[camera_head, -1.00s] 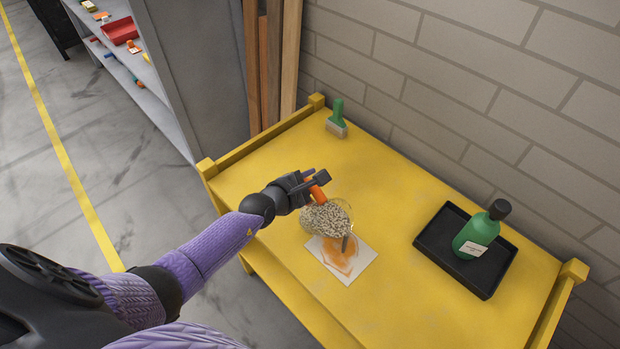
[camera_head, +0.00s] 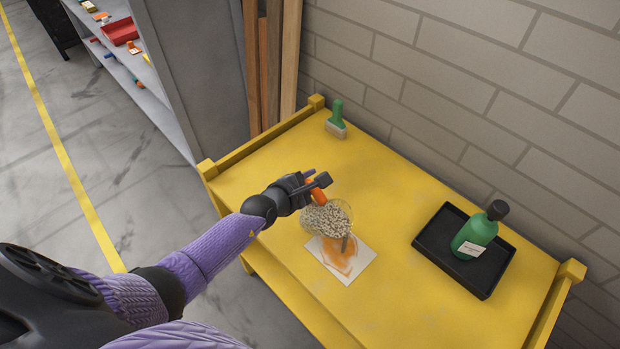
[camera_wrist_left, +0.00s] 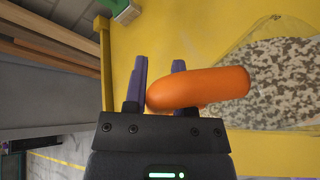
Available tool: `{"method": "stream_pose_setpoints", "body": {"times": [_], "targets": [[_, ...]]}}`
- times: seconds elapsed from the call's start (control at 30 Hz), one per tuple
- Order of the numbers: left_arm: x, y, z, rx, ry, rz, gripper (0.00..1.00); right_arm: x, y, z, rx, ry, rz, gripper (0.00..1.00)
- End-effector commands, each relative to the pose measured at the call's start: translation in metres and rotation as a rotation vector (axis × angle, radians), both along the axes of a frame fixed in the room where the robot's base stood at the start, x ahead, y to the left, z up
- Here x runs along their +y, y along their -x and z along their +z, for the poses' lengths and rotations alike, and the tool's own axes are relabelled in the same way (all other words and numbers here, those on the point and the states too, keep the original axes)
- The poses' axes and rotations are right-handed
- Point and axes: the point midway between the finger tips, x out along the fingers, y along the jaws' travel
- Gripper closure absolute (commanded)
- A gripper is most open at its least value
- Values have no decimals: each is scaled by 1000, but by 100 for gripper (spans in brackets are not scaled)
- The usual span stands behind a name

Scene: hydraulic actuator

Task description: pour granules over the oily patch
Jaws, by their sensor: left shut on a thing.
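My left gripper (camera_head: 316,186) is shut on the orange handle (camera_head: 317,194) of a clear scoop filled with speckled grey-beige granules (camera_head: 327,217). The handle also shows between the fingers in the left wrist view (camera_wrist_left: 200,88), with the granules (camera_wrist_left: 275,80) to its right. In the head view the scoop is over the upper edge of a white sheet (camera_head: 362,267) on the yellow bench. An orange oily patch (camera_head: 338,256) lies on the sheet, its upper part hidden by the scoop. I cannot tell the gap between scoop and sheet. My right gripper is not in view.
A black tray (camera_head: 433,251) at the right of the yellow bench (camera_head: 270,175) holds a green bottle (camera_head: 473,236). A green-handled brush (camera_head: 337,120) stands near the back edge. A brick wall closes off the back. The bench between sheet and tray is clear.

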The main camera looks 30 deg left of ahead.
Motion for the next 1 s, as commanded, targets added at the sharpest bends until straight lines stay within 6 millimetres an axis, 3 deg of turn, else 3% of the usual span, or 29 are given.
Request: {"method": "stream_pose_setpoints", "body": {"times": [0.23,0.83,1.0], "targets": [[-3,0,6,-12,-29,1,100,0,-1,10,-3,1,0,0],[-3,1,5,-14,-39,0,100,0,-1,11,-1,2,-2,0],[2,-1,-10,6,18,-1,100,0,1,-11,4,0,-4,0]]}}
